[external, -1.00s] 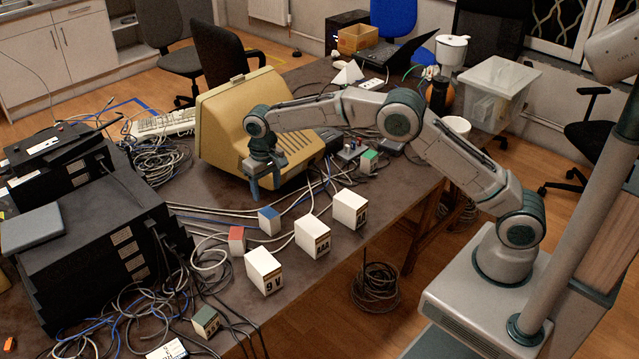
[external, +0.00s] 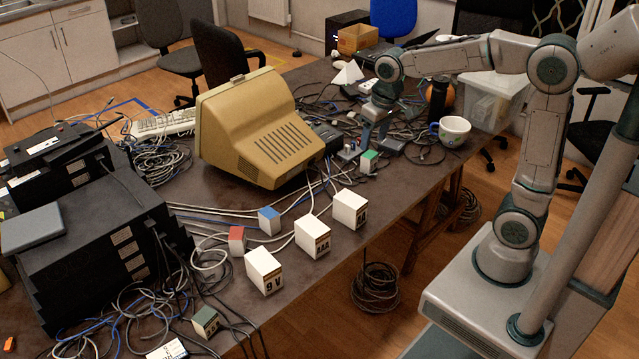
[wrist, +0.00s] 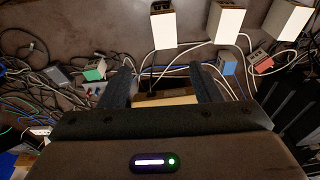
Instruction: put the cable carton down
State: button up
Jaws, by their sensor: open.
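My gripper (external: 374,138) points down with open fingers over the cluttered table, right of the beige monitor and close to the green-faced block (external: 369,161). In the wrist view my gripper (wrist: 160,72) shows its two fingers apart. A tan edge (wrist: 165,101) shows low between them, mostly hidden by the gripper body; I cannot tell what it belongs to. An open tan carton (external: 357,40) stands at the far back, well apart from my gripper. No label on it is readable, so I cannot tell whether it is the cable carton.
The beige monitor (external: 255,125) stands left of my gripper. White battery boxes (external: 312,238) line the front edge. A mug (external: 450,131) and a clear bin (external: 493,95) are at the right. Loose cables and black equipment (external: 110,235) crowd the left. Bare tabletop (external: 385,198) shows near the front edge.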

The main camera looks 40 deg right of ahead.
jog(key=s+d+f, duration=0.2)
jog(key=s+d, duration=0.1)
jog(key=s, duration=0.5)
jog(key=s+d+f+t, duration=0.1)
jog(key=s+d, duration=0.2)
jog(key=s, duration=0.6)
jog(key=shift+d+f, duration=0.3)
jog(key=shift+f, duration=0.1)
notch_tip(320, 180, down, 37)
jog(key=g+b, duration=0.1)
jog(key=b, duration=3.3)
jog(key=shift+w+a+f+g, duration=0.15)
jog(key=shift+a+g, duration=0.05)
jog(key=shift+g, duration=0.1)
jog(key=shift+o, duration=0.4)
